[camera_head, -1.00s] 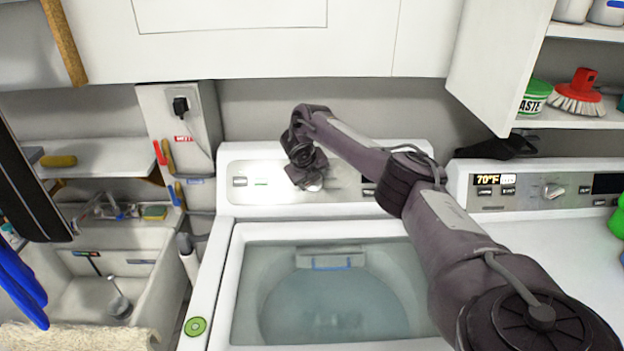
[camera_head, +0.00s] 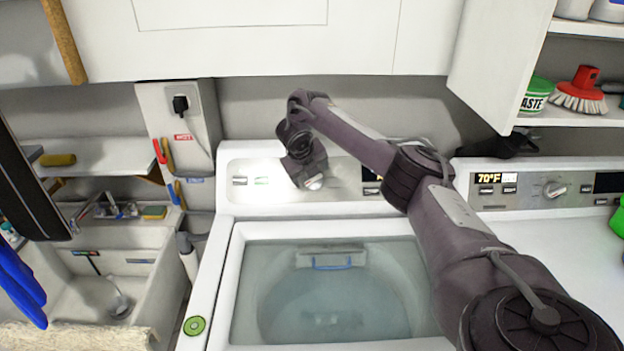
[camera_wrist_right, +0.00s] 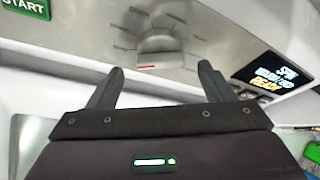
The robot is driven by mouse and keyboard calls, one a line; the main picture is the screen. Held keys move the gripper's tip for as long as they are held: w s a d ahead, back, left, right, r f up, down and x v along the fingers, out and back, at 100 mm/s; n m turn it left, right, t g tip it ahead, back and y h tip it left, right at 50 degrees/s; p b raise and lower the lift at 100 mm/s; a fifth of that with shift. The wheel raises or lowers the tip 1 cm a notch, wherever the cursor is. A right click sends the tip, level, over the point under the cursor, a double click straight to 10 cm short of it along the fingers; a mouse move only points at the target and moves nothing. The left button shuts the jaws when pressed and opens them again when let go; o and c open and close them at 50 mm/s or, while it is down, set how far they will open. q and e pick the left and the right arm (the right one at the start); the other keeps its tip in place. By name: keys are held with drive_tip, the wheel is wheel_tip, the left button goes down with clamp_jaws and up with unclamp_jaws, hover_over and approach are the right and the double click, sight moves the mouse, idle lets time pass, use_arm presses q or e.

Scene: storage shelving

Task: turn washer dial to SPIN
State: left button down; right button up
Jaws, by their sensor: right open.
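The washer (camera_head: 232,237) stands in the middle with its glass lid down. Its dial (camera_head: 314,183) is a silver knob on the back panel, partly hidden by my right gripper in the head view. In the right wrist view the dial (camera_wrist_right: 158,45) is just beyond my fingertips, with small marks around it that I cannot read. My right gripper (camera_wrist_right: 160,78) is open, its two fingers apart and either side of the dial's line, with a gap to it. In the head view my right gripper (camera_head: 308,180) hangs at the panel. A display (camera_wrist_right: 275,75) reads "SPIN", a blurred word, "READY". My left gripper is out of view.
A green START button (camera_wrist_right: 28,6) is at the upper left of the wrist view. A second machine's panel (camera_head: 545,188) showing 70°F is at the right. A sink (camera_head: 80,290) is at the left. White cupboards (camera_head: 270,45) hang above the washer.

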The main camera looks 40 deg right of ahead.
drive_tip(key=p+v, duration=0.1)
drive_tip(key=v, duration=0.3)
drive_tip(key=shift+r+p, duration=0.15)
drive_tip(key=shift+p, duration=0.25)
drive_tip(key=shift+a, duration=0.15)
